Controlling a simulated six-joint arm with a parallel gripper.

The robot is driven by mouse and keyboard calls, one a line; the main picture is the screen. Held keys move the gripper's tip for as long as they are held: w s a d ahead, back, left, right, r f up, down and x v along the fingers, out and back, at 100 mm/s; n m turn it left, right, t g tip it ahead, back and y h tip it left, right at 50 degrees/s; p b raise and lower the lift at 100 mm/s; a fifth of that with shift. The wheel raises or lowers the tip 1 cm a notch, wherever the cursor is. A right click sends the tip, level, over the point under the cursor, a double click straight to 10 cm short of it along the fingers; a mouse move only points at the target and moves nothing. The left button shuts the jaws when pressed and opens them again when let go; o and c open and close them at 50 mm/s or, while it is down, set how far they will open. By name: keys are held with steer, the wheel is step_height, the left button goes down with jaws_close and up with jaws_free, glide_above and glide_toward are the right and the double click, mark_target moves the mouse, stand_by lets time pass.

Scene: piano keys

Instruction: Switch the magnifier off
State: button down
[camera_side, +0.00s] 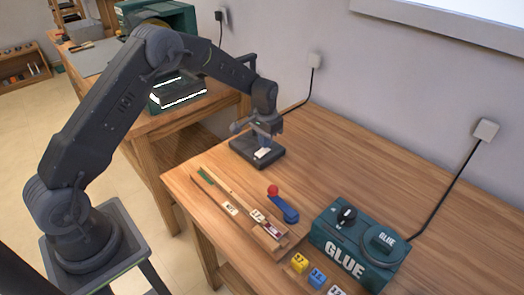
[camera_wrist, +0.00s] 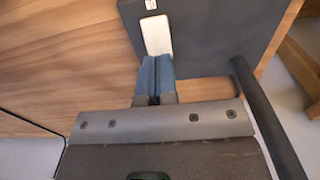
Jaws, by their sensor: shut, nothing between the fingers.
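The magnifier's dark base (camera_side: 240,150) stands at the back left of the wooden table in the side view, largely under my gripper. The same dark base (camera_wrist: 205,40) fills the top middle of the wrist view. A pale rectangular plate (camera_wrist: 156,35) lies on it, and a small white marking (camera_wrist: 151,4) shows at the top edge. My gripper (camera_wrist: 155,62) is shut and empty, its fingertips at the near end of the plate. In the side view my gripper (camera_side: 264,138) is just above the base. I cannot tell whether it touches. The magnifier's upper part is hard to make out.
A green GLUE box (camera_side: 355,245) stands at the right front. A blue lever with a red ball (camera_side: 273,190), a wooden piece with keys (camera_side: 268,230) and numbered blocks (camera_side: 300,263) lie nearer the front. The table's back right is clear.

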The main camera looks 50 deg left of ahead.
steer(key=shift+f, duration=0.85)
stand_by(0.4)
steer(key=shift+r, duration=3.55)
